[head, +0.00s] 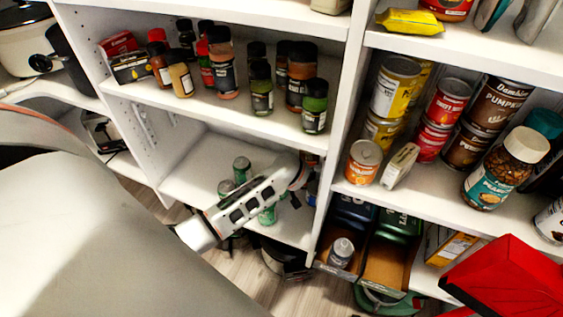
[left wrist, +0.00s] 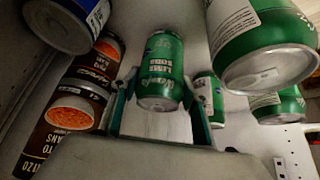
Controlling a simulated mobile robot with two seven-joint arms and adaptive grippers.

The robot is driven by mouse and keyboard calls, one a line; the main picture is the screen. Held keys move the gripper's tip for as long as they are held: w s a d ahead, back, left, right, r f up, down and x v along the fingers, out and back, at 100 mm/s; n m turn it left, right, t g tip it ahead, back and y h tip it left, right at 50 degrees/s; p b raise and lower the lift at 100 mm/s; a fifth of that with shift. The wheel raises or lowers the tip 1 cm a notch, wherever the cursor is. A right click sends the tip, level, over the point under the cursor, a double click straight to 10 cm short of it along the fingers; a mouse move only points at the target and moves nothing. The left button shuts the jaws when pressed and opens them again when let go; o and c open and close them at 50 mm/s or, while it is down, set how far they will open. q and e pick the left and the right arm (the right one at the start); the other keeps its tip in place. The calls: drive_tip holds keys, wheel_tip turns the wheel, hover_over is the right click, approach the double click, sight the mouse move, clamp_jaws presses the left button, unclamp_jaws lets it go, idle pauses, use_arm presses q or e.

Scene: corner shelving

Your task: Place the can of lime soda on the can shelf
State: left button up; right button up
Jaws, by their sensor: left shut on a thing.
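The green can of lime soda (left wrist: 160,72) is between the two fingers of my left gripper (left wrist: 160,96) in the left wrist view. The gripper is shut on it. In the head view my left arm reaches to the lower shelf (head: 195,165), where small green cans (head: 242,168) show beside and partly behind it. The held can cannot be told apart from them there. Other green cans stand to the right of the held can in the left wrist view, a large one close to the camera (left wrist: 262,45). My right gripper is not in view.
Dark bean cans (left wrist: 62,118) and a blue can (left wrist: 65,22) are left of the held can. Spice jars (head: 262,88) fill the shelf above. Food cans and jars (head: 447,102) crowd the right shelf. Bare shelf lies left of the green cans.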

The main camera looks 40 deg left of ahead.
use_arm(q)
drive_tip(key=shift+r, duration=0.2)
drive_tip(key=shift+f, duration=0.1)
drive_tip(key=o, duration=1.1)
drive_tip(key=shift+f, duration=0.15)
drive_tip(key=o, duration=0.3)
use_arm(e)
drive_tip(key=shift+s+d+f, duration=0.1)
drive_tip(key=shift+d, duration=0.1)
